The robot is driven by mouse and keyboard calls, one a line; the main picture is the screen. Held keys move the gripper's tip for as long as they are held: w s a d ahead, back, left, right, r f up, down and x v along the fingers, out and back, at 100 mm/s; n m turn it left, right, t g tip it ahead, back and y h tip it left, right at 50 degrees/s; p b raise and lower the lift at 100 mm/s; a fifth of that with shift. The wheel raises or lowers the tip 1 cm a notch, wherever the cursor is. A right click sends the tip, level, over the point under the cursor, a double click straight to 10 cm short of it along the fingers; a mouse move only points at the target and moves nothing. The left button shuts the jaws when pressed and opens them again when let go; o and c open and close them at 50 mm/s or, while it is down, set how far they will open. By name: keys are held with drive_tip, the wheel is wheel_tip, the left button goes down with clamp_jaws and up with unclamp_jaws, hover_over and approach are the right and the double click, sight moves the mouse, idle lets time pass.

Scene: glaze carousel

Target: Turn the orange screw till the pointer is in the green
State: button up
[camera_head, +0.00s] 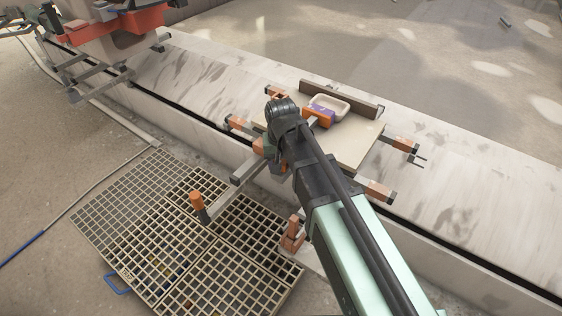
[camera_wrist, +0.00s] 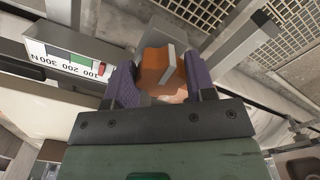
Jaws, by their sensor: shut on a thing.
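The orange screw (camera_wrist: 152,66) sits between the purple-padded fingers of my gripper (camera_wrist: 161,72) in the wrist view, and the gripper is shut on it. A white scale (camera_wrist: 62,60) beside it, at the left, reads 100, 200 and 300 N. It carries a green band (camera_wrist: 84,57) and a small red mark (camera_wrist: 101,69) near the 100 end. I cannot tell whether the red mark is the pointer. In the head view my wrist hides the fingers and the held screw.
A pale board (camera_head: 355,147) with several orange-ended clamps lies on the long ledge. On it is a whitish tray (camera_head: 343,98). The ledge to the right is clear.

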drive_tip(key=shift+m, duration=0.4)
drive_tip(key=m, duration=0.3)
drive_tip(key=shift+m, duration=0.3)
drive_tip(key=shift+a+m, duration=0.1)
drive_tip(key=shift+m, duration=2.1)
drive_tip(key=o, duration=0.9)
drive_tip(key=shift+o, duration=0.2)
